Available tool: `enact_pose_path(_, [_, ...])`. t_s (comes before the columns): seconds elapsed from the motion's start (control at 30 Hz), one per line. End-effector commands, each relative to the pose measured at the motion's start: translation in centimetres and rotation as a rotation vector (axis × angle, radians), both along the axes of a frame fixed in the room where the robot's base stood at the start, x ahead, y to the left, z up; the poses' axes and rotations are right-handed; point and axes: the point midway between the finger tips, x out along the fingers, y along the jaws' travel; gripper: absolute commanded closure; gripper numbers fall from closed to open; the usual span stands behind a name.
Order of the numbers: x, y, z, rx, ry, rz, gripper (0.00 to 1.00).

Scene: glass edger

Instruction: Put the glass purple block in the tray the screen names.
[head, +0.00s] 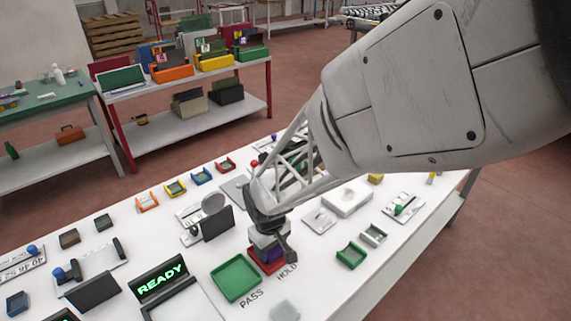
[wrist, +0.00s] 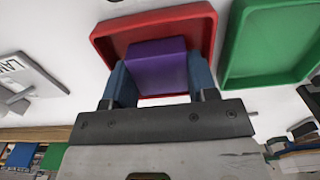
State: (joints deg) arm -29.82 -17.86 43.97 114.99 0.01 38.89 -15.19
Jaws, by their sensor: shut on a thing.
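The purple block (wrist: 157,65) is between the two blue fingers of my gripper (wrist: 160,80), which is shut on it. In the wrist view the block overlaps the red tray (wrist: 190,22). In the head view the purple block (head: 271,254) is at the red tray (head: 267,268), under my gripper (head: 268,238). I cannot tell whether it touches the tray floor. The green tray (head: 236,278) stands just left of the red one and looks empty. PASS is printed before the green tray and HOLD by the red one. The screen (head: 160,279) reads READY in green.
A dark upright panel (head: 217,223) stands left of my gripper on the white table. A clear block (head: 284,311) lies near the front edge. Several small coloured holders line the back.

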Motion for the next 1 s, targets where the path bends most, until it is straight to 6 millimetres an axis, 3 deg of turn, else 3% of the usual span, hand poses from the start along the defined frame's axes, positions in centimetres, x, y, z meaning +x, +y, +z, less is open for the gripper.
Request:
enact_pose_path(0.13, [0.0,0.0,-0.3,-0.001,0.001,0.0,0.74])
enact_pose_path(0.17, [0.0,0.0,-0.3,-0.001,0.001,0.0,0.46])
enact_pose_path(0.23, [0.0,0.0,-0.3,0.0,0.0,0.0,0.36])
enact_pose_path(0.67, [0.0,0.0,0.1,0.001,-0.001,0.0,0.36])
enact_pose_path(1.0, [0.1,0.0,3.6,0.001,-0.003,0.0,0.36])
